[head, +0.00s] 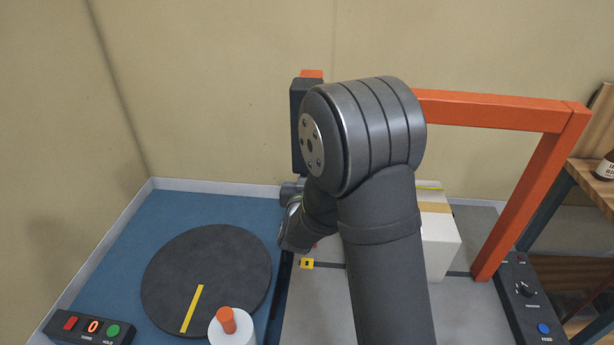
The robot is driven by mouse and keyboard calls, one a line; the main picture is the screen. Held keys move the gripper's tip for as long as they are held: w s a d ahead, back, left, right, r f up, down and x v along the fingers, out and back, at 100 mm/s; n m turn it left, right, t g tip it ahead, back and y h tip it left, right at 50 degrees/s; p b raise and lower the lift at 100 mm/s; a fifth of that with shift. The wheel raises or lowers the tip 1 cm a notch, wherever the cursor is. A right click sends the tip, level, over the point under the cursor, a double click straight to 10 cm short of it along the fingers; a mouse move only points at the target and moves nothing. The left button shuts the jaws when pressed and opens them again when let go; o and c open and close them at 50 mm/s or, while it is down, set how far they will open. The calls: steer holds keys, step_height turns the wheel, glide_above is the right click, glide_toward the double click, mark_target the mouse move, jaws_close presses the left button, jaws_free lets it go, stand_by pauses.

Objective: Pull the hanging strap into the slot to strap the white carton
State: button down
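The white carton (441,243) stands on the grey table to the right of my arm, with a tan tape band across its top. My arm hides its left part. A thin yellow-green line (429,187) shows at the carton's back top edge; I cannot tell if it is the strap. A yellow tab with a dark square (307,264) sits left of the arm; it may mark the slot. My gripper (291,242) points down left of the carton, near this tab. Its fingers are mostly hidden, so I cannot tell open from shut. No hanging strap is clearly visible.
An orange frame (490,110) arches over the carton. At left are a dark turntable (207,281) with a yellow stripe, a white bottle with an orange cap (228,322) and a button box (91,328). A control panel (526,292) stands at right.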

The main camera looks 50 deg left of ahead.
step_height(320, 180, down, 28)
stand_by(0.5)
steer(key=c, duration=1.6)
jaws_free()
steer(key=v, duration=1.7)
steer(key=shift+s+d+r, duration=0.15)
